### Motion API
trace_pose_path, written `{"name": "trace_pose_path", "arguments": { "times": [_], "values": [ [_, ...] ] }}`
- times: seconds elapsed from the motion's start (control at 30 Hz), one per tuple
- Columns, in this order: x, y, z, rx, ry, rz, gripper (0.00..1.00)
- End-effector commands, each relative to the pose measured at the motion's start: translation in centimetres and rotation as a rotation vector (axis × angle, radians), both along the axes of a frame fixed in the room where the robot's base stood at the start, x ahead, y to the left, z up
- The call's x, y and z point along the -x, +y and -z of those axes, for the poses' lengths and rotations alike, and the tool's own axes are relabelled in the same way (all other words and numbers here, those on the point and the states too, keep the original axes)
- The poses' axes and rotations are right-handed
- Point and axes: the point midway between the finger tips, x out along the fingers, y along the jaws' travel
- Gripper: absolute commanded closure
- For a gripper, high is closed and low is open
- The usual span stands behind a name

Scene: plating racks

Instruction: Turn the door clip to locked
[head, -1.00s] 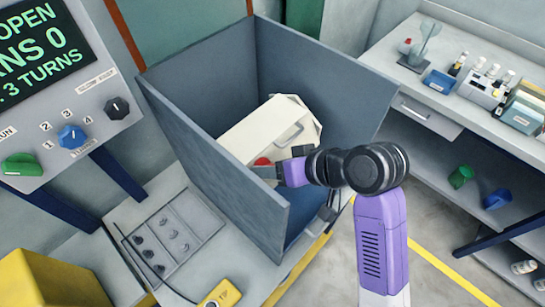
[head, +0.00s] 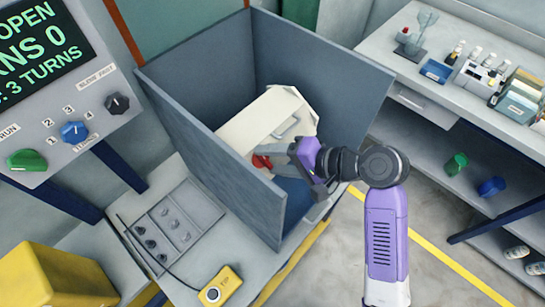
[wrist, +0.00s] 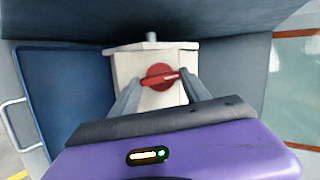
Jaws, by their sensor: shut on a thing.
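The red door clip (head: 262,162) is a round knob with a raised bar, on the face of a cream-white box (head: 255,120) inside the grey-blue enclosure. In the wrist view, the clip (wrist: 160,77) sits between the two grey fingers, its bar lying roughly crosswise with a slight tilt. My gripper (head: 272,156) reaches in over the enclosure's near edge, and its jaws (wrist: 162,80) are shut on the clip, one finger on each side. The fingertip contact is small and partly hidden in the head view.
Grey-blue panels (head: 205,150) stand close around the box. A control panel with a green knob (head: 27,160), a blue knob and a dark screen reading "OPEN" is at left. A yellow pendant (head: 220,286) lies in front. A bench (head: 420,95) with bottles stands at right.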

Motion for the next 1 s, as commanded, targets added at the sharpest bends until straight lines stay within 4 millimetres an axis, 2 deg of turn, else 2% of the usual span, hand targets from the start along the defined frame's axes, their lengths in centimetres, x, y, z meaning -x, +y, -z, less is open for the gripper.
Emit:
{"name": "trace_pose_path", "arguments": {
  "times": [0.33,0.9,0.93,1.0],
  "values": [
    [0.01,-0.11,0.11,-0.077,0.101,0.075,0.86],
    [-0.04,-0.15,0.11,-0.093,0.121,0.092,0.86],
    [-0.04,-0.15,0.11,-0.093,0.121,0.092,0.42],
    [-0.03,-0.15,0.11,-0.093,0.121,0.092,0.28]
  ]
}}
